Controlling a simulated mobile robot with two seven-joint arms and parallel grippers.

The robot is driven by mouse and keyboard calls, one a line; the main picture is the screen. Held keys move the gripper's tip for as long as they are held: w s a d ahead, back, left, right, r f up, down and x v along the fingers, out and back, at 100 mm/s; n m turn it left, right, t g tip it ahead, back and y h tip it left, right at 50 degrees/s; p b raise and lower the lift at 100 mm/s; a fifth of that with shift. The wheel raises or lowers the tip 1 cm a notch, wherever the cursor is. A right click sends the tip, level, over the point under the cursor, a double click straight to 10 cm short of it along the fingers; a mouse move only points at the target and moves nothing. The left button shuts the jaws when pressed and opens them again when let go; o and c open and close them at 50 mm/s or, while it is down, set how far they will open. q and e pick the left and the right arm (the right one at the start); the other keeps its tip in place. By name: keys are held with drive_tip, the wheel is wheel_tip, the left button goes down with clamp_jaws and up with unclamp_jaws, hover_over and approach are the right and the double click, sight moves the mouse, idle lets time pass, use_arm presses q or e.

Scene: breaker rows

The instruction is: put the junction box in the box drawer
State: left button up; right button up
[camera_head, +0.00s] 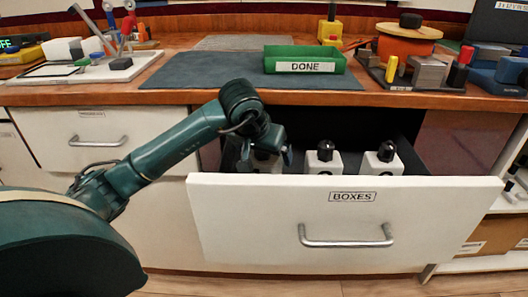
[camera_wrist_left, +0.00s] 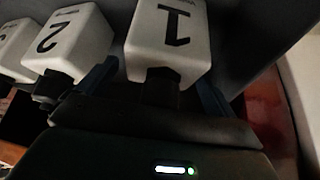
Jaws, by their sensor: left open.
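The drawer labelled BOXES (camera_head: 345,225) is pulled open. Three white junction boxes with black knobs stand in a row in it: a middle one (camera_head: 323,160), a right one (camera_head: 383,160), and a left one (camera_head: 265,163) partly hidden by my gripper. My left gripper (camera_head: 267,154) reaches down into the drawer at the left box. In the left wrist view my open left gripper (camera_wrist_left: 160,92) has its fingers either side of the black knob of the box marked 1 (camera_wrist_left: 150,38). The box marked 2 (camera_wrist_left: 85,42) is beside it. My right gripper is not in view.
On the counter stand a green DONE tray (camera_head: 305,53) on a dark mat (camera_head: 200,72), a white board with tools (camera_head: 85,68) at left, and an orange round item (camera_head: 405,42) at right. A closed drawer (camera_head: 95,140) is at left. The drawer front stands before the boxes.

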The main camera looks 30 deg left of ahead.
use_arm(q)
drive_tip(key=shift+s+r, duration=0.15)
drive_tip(key=shift+r, duration=0.4)
drive_tip(key=p+v, duration=0.3)
drive_tip(key=v, duration=0.8)
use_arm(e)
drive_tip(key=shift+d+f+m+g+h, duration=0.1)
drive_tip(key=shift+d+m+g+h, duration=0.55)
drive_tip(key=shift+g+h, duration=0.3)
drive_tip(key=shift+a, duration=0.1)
